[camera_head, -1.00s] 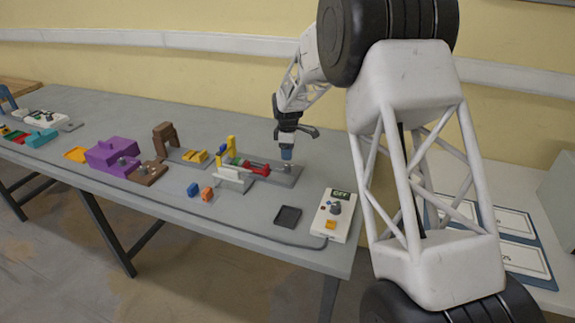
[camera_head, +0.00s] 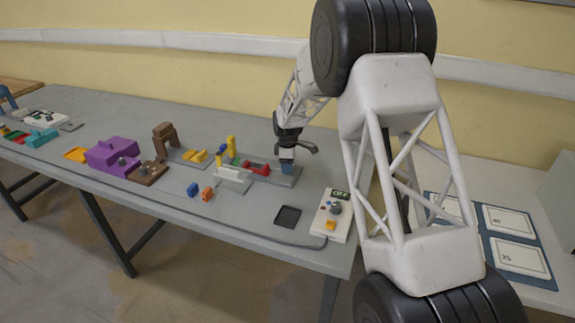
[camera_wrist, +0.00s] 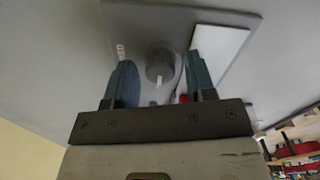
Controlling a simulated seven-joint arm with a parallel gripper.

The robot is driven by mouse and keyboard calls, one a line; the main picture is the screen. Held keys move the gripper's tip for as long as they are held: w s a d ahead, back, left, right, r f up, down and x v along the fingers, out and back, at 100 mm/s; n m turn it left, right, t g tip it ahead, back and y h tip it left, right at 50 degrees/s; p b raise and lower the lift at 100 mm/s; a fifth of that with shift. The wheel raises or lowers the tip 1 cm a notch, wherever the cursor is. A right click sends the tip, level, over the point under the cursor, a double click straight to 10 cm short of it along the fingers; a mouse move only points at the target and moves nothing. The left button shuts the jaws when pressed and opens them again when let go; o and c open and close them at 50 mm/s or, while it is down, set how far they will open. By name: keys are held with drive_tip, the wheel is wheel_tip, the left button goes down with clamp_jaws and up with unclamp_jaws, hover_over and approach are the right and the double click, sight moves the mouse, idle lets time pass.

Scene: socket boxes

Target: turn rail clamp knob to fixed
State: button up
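The rail clamp knob (camera_wrist: 160,64) is a round dark grey knob with a white pointer mark, on a grey base plate (camera_wrist: 150,18). In the wrist view it lies between the two blue fingers of my gripper (camera_wrist: 162,72), with gaps showing on both sides. My gripper is open. A small white label (camera_wrist: 120,51) is on the plate left of the knob, too small to read. In the head view my gripper (camera_head: 287,168) is low over the right end of the grey plate (camera_head: 284,181), and hides the knob there.
A white flat piece (camera_wrist: 222,48) lies right of the knob in the wrist view. In the head view, a red block (camera_head: 256,167) and yellow post (camera_head: 231,146) stand left of my gripper. A black tray (camera_head: 287,216) and a white switch box (camera_head: 331,215) are nearer the table's front edge.

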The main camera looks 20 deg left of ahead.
drive_tip(key=c, duration=0.8)
drive_tip(key=shift+m, duration=0.3)
drive_tip(key=m, duration=0.3)
drive_tip(key=shift+m, duration=0.4)
drive_tip(key=m, duration=0.4)
drive_tip(key=shift+r+m, duration=0.1)
drive_tip(key=shift+m, duration=0.2)
drive_tip(key=m, duration=0.4)
drive_tip(key=shift+m, duration=2.5)
